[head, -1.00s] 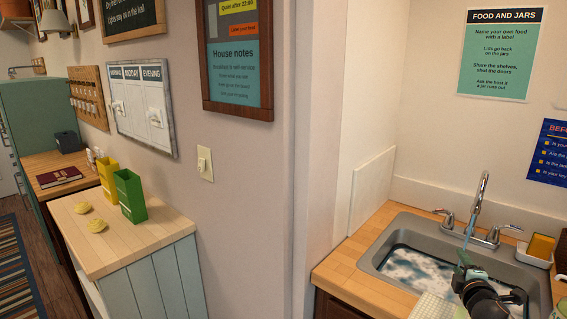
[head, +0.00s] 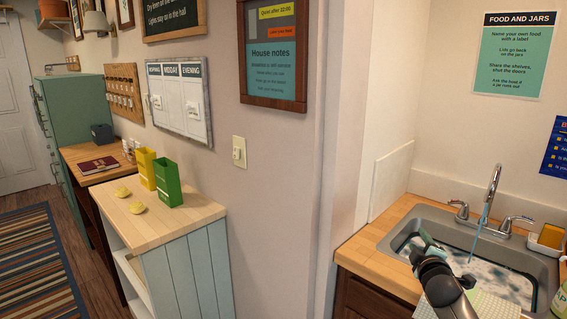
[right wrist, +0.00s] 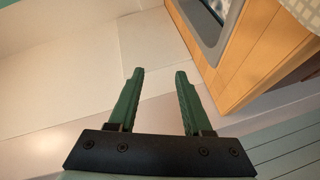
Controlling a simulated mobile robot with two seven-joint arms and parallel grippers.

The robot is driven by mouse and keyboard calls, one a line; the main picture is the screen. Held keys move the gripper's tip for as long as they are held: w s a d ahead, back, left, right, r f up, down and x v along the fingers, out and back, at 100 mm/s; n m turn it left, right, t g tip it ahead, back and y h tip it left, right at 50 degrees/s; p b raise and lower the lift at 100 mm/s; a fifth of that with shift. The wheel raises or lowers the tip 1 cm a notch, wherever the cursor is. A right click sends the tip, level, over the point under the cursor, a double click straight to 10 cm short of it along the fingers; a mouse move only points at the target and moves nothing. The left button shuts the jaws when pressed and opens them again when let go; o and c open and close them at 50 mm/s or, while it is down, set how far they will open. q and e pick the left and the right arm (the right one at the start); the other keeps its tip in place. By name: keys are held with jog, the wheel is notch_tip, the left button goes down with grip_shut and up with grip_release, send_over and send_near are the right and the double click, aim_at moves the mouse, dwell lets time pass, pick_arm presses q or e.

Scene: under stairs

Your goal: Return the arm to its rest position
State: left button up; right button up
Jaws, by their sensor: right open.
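My right gripper (head: 424,246) is at the left front part of the sink in the head view, on a black arm that comes in from the bottom right. In the right wrist view its two green fingers (right wrist: 160,100) are apart with nothing between them. Past the fingers that view shows a pale wall, with the wooden counter edge and part of the sink at the upper right. My left gripper is in neither view.
The sink (head: 390,240) holds foamy water, and the tap (head: 490,190) is running. The wooden counter (head: 375,250) is bare left of the sink. A wall corner separates it from a cabinet (head: 165,225) with yellow and green boxes (head: 168,186). A striped rug (head: 35,265) lies at left.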

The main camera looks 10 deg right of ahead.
jog(key=w+a+r+m+t+y, duration=0.2)
jog(key=w+a+r+m+y, duration=0.15)
jog(key=a+m, duration=0.45)
jog(key=s+a+f+g+y, duration=0.1)
jog(key=s+a+f, duration=0.3)
jog(key=s+f, duration=0.25)
jog(key=s+a+f+n+g+y, duration=0.1)
jog(key=s+a+f+g, duration=0.15)
jog(key=s+f, duration=0.4)
jog(key=s+a+f+y, duration=0.1)
jog(key=s+a+f, duration=0.3)
jog(key=f, duration=0.5)
jog(key=s+a+f+g+y, duration=0.1)
jog(key=s+a+f, duration=0.3)
jog(key=s, duration=0.8)
jog(key=s+a+f+m+g, duration=0.1)
jog(key=s+a+f+g, duration=0.2)
jog(key=s, duration=0.9)
notch_tip(320, 180, down, 3)
jog(key=shift+s+a+f+y, duration=0.15)
jog(key=shift+s+a+y, duration=0.15)
jog(key=shift+a, duration=0.4)
jog(key=shift+w+g, duration=0.15)
jog(key=shift+g, duration=0.1)
